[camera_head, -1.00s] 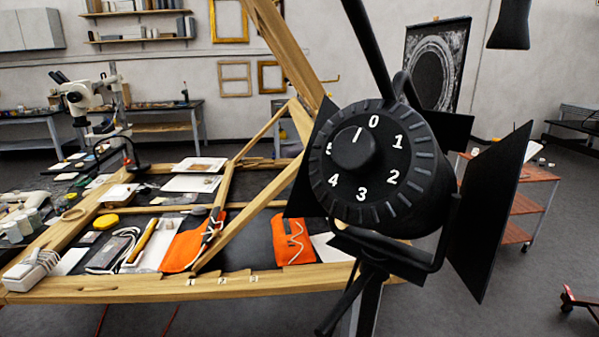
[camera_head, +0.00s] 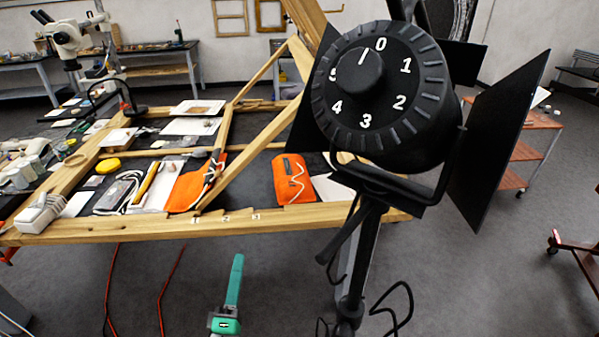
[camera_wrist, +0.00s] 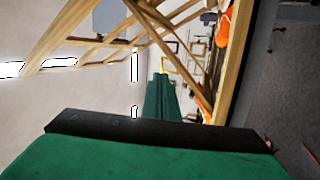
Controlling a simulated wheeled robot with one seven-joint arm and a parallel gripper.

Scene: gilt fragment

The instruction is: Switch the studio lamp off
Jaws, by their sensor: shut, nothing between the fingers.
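The black studio lamp (camera_head: 430,145) stands at the right of the head view, its numbered dial facing me. The round knob (camera_head: 358,75) is at the dial's middle. Its white mark points upward, slightly left of the 0, on the side towards the 5. My green gripper (camera_head: 238,262) is low in the head view, left of the lamp stand (camera_head: 360,255) and well below the dial. Its fingers are together and empty. In the wrist view the closed fingers (camera_wrist: 161,85) point towards the wooden frame, and the lamp is not visible.
A wooden frame on a work table (camera_head: 130,232) fills the left, with orange cloths (camera_head: 293,180) and tools on it. Black barn-door flaps (camera_head: 495,140) flank the lamp head. Cables (camera_head: 400,310) hang by the stand. Open floor lies before the table.

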